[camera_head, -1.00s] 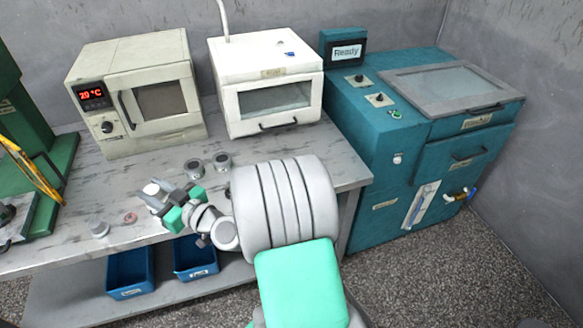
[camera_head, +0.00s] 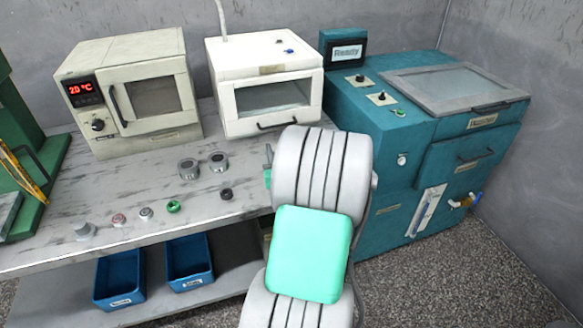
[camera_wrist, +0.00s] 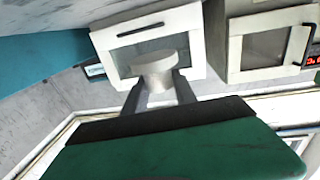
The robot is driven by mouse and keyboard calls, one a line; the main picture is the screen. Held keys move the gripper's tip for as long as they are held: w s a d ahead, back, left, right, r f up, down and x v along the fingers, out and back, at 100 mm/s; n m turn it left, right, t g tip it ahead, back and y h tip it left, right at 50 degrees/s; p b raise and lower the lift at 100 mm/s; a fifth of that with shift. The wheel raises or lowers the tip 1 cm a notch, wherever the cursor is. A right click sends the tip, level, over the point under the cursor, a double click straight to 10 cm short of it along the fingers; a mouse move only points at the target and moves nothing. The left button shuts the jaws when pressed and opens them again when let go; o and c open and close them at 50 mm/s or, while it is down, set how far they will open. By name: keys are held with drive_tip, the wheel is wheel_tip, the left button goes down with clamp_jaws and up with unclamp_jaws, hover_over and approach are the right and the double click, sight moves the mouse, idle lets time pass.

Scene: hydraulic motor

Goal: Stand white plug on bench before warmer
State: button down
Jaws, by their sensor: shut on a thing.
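The white plug (camera_wrist: 155,72) shows in the wrist view as a pale round-topped piece between the two grey fingers. My gripper (camera_wrist: 158,88) is shut on it. In the head view my arm hides the plug and most of my gripper; only a small grey and green part shows at the arm's left side. Two box-shaped appliances stand on the bench (camera_head: 60,190). One is a beige box with a red temperature display (camera_head: 130,95); the other is a white box with a window (camera_head: 265,85). I cannot tell by label which is the warmer. Both doors look shut.
On the bench stand two grey cups (camera_head: 188,168), a black ring (camera_head: 226,193), a green ring (camera_head: 174,206) and several small parts near the front edge. Blue bins (camera_head: 120,280) sit below. A teal machine (camera_head: 400,130) stands at the right. Bench in front of the beige box is clear.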

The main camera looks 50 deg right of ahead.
drive_tip(key=d+f, duration=0.4)
drive_tip(key=w+d+f+b, duration=0.1)
drive_tip(key=d+f, duration=0.1)
drive_tip(key=f, duration=0.3)
drive_tip(key=shift+d+f, duration=0.3)
drive_tip(key=shift+d, duration=0.1)
drive_tip(key=shift+f+b, duration=0.3)
drive_tip(key=shift+b, duration=0.1)
drive_tip(key=c, duration=1)
unclamp_jaws()
drive_tip(key=shift+r, duration=0.1)
